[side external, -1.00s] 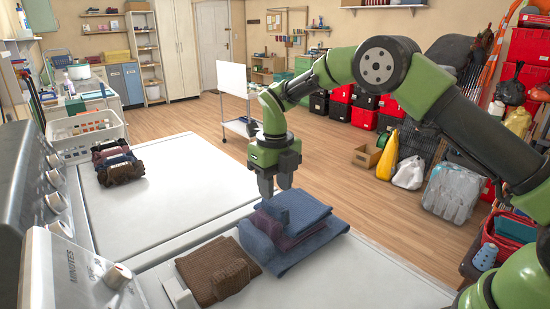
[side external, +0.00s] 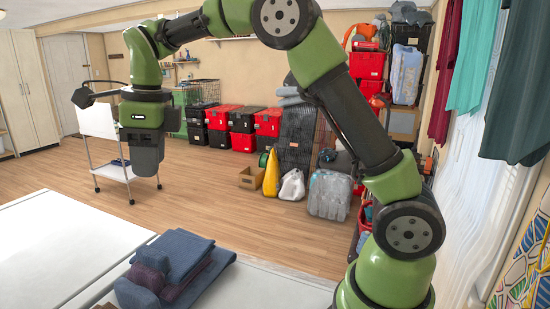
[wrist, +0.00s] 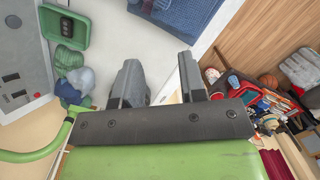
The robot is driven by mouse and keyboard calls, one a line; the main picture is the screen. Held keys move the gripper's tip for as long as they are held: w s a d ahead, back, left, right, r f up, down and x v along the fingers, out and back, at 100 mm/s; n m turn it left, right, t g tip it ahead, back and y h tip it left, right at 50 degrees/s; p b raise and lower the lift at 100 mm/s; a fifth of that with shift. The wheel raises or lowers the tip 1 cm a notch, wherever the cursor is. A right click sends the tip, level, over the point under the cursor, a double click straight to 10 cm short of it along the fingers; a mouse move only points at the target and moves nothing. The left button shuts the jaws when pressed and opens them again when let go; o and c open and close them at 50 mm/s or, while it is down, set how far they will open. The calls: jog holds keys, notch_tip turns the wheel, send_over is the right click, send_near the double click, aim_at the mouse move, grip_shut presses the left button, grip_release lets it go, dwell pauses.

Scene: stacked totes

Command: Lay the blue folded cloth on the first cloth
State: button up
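I cannot tell which layer is the first cloth. Part of a blue cloth shows at the top of the wrist view (wrist: 188,12). My gripper (side external: 148,172) hangs above and apart from the cloths. Its fingers stand apart in the wrist view (wrist: 162,80), with nothing seen between them.
The white top (side external: 60,245) is bare left of the cloths. A white cart (side external: 110,150) stands behind my gripper on the wood floor. Red and black boxes (side external: 225,120) line the far wall. A green tray (wrist: 65,27) shows in the wrist view.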

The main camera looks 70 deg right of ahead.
jog(key=s+r+n+t+y, duration=0.1)
jog(key=s+r+n+t, duration=0.35)
jog(key=s+n, duration=0.85)
jog(key=s+f+n+t, duration=0.1)
jog(key=s+n, duration=0.8)
jog(key=n, duration=0.2)
jog(key=shift+s+d+f+n, duration=0.25)
jog(key=shift+s+d+n, duration=0.05)
jog(key=shift+s+n, duration=0.1)
